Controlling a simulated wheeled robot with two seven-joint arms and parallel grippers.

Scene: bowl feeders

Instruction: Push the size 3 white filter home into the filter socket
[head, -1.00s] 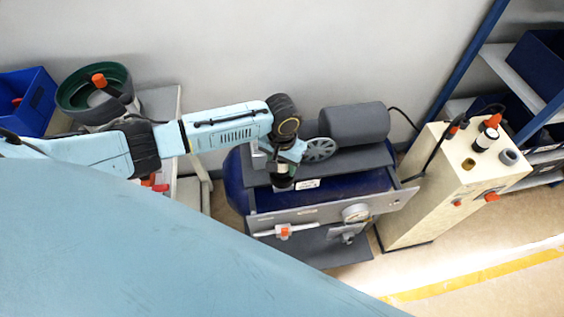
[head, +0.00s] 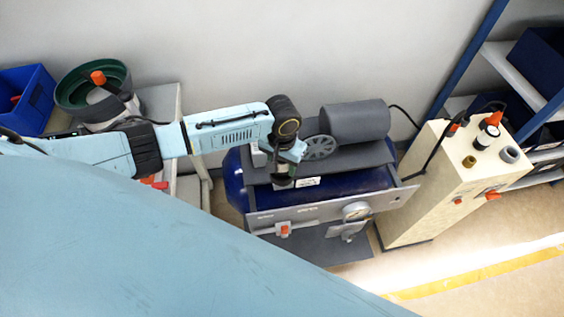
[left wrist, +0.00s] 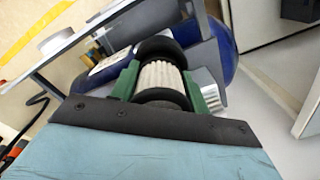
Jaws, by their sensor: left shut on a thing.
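The size 3 white filter (left wrist: 159,75) is a pleated white cylinder with black end caps. In the left wrist view it sits between the green fingers of my left gripper (left wrist: 163,82), which is shut on it. In the head view my left gripper (head: 284,170) points down over the near left part of the blue compressor (head: 233,185), behind its grey front panel. The filter is mostly hidden there by the gripper. I cannot make out the filter socket, and cannot tell whether the filter touches it. My right gripper is not in view.
The compressor's grey motor (head: 355,124) and fan wheel stand close right of the gripper. A gauge (head: 356,211) is on the front panel. A cream cabinet (head: 425,205) stands at right. A green bowl feeder (head: 72,92) and blue bin (head: 40,103) are at left.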

